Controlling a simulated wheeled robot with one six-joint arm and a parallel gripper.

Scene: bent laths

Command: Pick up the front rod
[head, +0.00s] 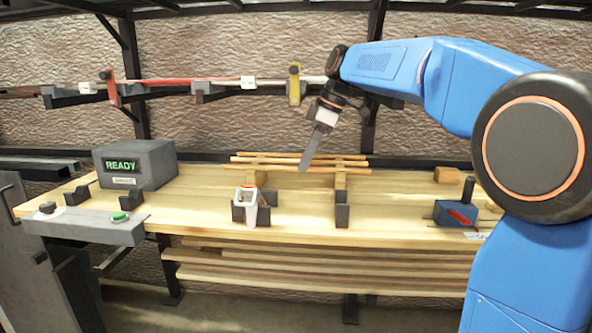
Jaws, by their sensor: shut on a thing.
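Several thin light-wood rods lie side by side across two wooden supports near the back middle of the bench. The front rod (345,169) is the one nearest me, running left to right. My gripper (304,168) points down at the middle of the rods, its grey fingers shut on the front rod. The fingers hide the rod's middle, and I cannot tell whether it is clear of the supports. The other rods (265,154) lie just behind it.
A grey box reading READY (135,165) stands at the left, behind a panel with a green button (119,216). A white-and-orange holder (246,205) and dark blocks (342,216) stand in front of the rods. A blue device (455,213) is at the right.

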